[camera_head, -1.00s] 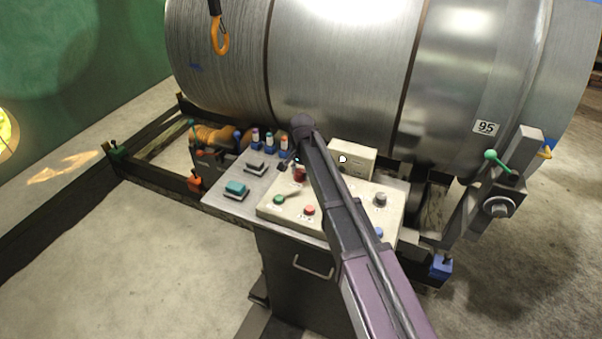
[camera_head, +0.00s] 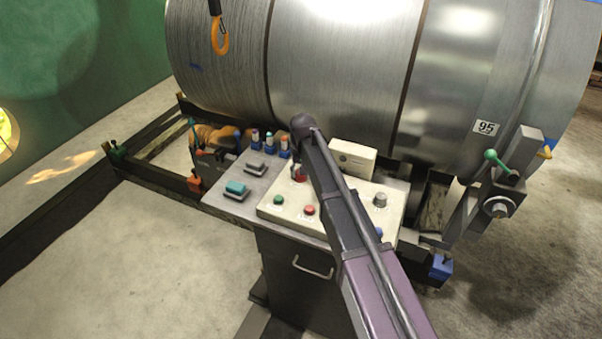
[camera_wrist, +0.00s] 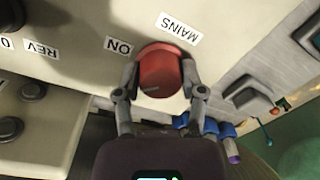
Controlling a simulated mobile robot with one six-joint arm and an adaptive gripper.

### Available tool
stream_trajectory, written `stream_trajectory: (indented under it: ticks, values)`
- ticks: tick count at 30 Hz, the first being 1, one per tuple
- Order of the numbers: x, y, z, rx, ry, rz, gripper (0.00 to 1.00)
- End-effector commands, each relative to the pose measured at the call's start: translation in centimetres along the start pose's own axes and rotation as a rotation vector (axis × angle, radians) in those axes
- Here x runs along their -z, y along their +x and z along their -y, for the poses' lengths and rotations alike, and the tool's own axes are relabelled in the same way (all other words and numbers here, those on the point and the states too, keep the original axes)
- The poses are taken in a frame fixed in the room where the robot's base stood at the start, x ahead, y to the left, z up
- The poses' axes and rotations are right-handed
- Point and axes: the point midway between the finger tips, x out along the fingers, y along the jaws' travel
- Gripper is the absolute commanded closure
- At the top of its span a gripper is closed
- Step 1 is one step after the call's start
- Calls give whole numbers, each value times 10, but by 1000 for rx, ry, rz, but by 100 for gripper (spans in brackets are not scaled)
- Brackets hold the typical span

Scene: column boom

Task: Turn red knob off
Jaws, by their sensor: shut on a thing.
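The red knob (camera_wrist: 160,72) sits on the cream panel, seen from above in the wrist view, between labels reading "MAINS" and "ON". A pale pointer mark shows on the knob's lower left part. My gripper (camera_wrist: 160,82) is shut on the red knob, with one finger on each side of it. In the head view the red knob (camera_head: 299,174) is partly hidden by my arm, and my gripper's fingers are mostly hidden there.
The control panel (camera_head: 336,219) also carries a green button (camera_head: 278,200), a red button (camera_head: 310,210) and a grey knob (camera_head: 380,199). A cream box (camera_head: 352,158) stands behind. A teal-topped device (camera_head: 236,189) lies to the left. A large metal drum (camera_head: 345,75) rises behind.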

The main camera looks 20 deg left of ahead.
Motion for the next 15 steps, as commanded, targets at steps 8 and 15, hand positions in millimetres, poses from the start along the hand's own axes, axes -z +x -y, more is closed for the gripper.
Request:
stream_trajectory:
  ticks: [8,15]
  values:
    - [0,0,0,0,-260,12,95]
    - [0,0,0,0,-487,20,95]
